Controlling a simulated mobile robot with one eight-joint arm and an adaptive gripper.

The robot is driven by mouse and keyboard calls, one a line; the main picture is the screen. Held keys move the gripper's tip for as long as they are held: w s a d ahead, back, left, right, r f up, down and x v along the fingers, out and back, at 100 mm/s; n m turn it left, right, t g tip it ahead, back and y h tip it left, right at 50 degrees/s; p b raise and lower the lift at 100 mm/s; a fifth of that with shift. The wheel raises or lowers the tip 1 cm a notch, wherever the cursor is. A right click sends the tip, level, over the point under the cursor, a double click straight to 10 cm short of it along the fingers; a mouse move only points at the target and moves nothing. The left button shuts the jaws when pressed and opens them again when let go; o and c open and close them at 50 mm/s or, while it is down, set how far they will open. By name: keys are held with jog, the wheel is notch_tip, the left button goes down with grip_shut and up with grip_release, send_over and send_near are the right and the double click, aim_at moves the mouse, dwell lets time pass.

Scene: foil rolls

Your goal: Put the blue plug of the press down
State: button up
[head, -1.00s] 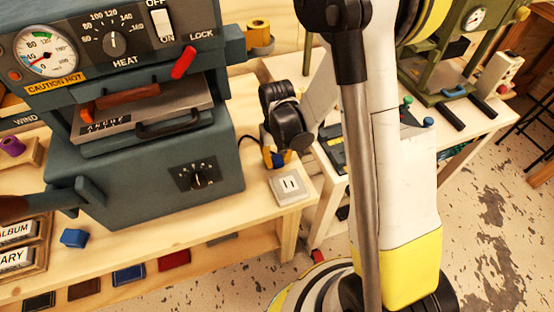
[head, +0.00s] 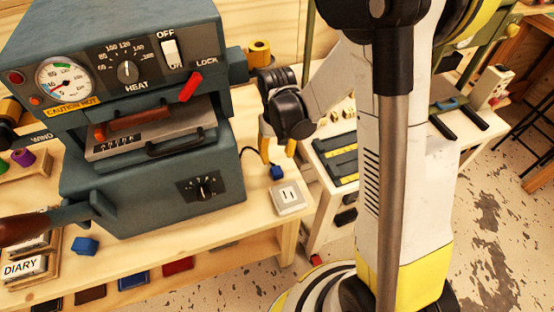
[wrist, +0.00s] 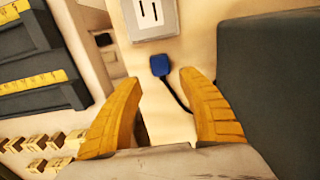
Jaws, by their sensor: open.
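The blue plug (head: 277,172) lies on the wooden bench beside the press (head: 140,110), just behind the white socket plate (head: 289,198). In the wrist view the plug (wrist: 160,65) sits a little beyond the fingertips, with its dark cord running back between them. The socket plate (wrist: 150,18) is at the top of that view. My gripper (head: 277,152) is open and empty, with its yellow fingers pointing down above the bench. The gripper also shows in the wrist view (wrist: 160,72), its fingers apart on either side of the cord.
The press body (wrist: 275,80) stands close beside my right finger in the wrist view. A side table with dark yellow-marked trays (head: 335,155) is to the right, across a gap. A small blue block (head: 85,246) lies at the bench front. A yellow roll (head: 259,50) is behind.

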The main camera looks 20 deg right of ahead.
jog(key=s+r+t, duration=0.2)
jog(key=s+r, duration=0.2)
jog(key=r, duration=0.3)
jog(key=s+r+t, duration=0.2)
jog(key=s+r, duration=0.2)
jog(key=r, duration=0.4)
jog(key=s+r+t+p, duration=0.1)
jog(key=s+r+t, duration=0.2)
jog(key=r, duration=0.4)
jog(key=shift+s+r, duration=0.15)
jog(key=shift+s, duration=0.7)
